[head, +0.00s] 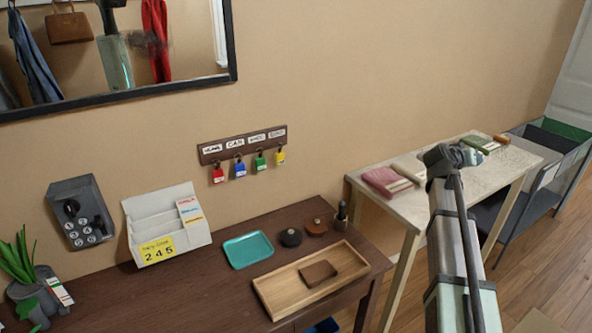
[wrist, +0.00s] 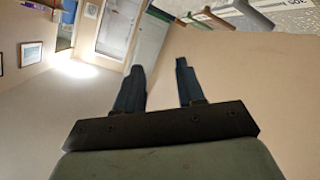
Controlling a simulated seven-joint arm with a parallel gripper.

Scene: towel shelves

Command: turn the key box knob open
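The key box (head: 81,213) is a dark grey box on the wall at the left of the head view. A round black knob (head: 71,208) sits on its upper left, with several pale number buttons below it. A dark lever-like part shows on its right side. I cannot read the knob's setting. My gripper (wrist: 160,66) shows in the wrist view with its two dark fingers apart and nothing between them. In the head view my arm is at the far right, well away from the key box, and the gripper itself is not clearly seen.
A letter holder (head: 168,226) with a yellow "245" note stands right of the key box. A potted plant (head: 35,284) is below left. A pale side table (head: 412,212) stands near my arm.

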